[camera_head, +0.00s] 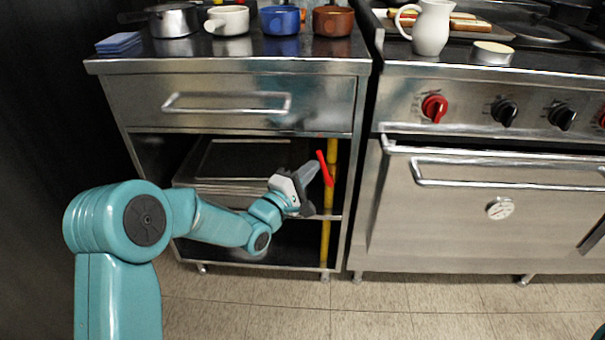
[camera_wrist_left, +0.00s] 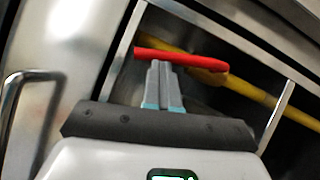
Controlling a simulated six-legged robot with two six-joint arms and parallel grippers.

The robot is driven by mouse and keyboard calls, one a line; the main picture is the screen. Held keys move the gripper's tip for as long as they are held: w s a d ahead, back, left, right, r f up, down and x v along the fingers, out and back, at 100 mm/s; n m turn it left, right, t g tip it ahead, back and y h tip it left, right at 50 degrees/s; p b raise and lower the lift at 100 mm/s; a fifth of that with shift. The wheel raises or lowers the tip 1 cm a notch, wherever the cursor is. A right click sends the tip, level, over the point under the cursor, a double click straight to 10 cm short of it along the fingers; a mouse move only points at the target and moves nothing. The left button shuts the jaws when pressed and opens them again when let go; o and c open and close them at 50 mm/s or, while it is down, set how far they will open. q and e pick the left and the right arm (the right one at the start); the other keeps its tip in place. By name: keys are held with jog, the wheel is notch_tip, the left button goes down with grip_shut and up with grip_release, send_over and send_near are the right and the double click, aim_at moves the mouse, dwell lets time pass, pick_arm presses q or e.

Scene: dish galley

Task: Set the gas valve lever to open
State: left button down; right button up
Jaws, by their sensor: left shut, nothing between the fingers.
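The gas valve lever (camera_head: 324,168) is a red handle in front of a vertical yellow pipe (camera_head: 326,240), at the right side of the open shelf under the counter. In the head view the lever slants, its upper end leaning left. In the left wrist view the red lever (camera_wrist_left: 180,58) lies across the picture just beyond the fingertips, with the yellow pipe (camera_wrist_left: 250,91) behind it. My left gripper (camera_head: 314,168) is shut and empty, its tips at or very near the lever; I cannot tell whether they touch. It also shows in the left wrist view (camera_wrist_left: 159,66). My right gripper is not in view.
The steel cabinet's frame post (camera_head: 350,200) stands just right of the pipe, and a drawer handle (camera_head: 228,106) sticks out above. Trays (camera_head: 235,160) lie on the shelf. The oven (camera_head: 480,215) stands to the right. Pots and a pitcher (camera_head: 431,28) stand on top. The floor in front is clear.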

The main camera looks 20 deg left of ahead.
pick_arm(q)
jog(key=shift+w+d+r+m+g, duration=0.15)
jog(key=shift+d+r+m+g, duration=0.2)
jog(key=shift+d, duration=0.2)
jog(key=shift+w+d+r+m+g, duration=0.15)
jog(key=shift+d+r+m+g, duration=0.1)
jog(key=shift+d+m, duration=0.25)
jog(key=shift+d, duration=0.2)
jog(key=shift+a, duration=0.1)
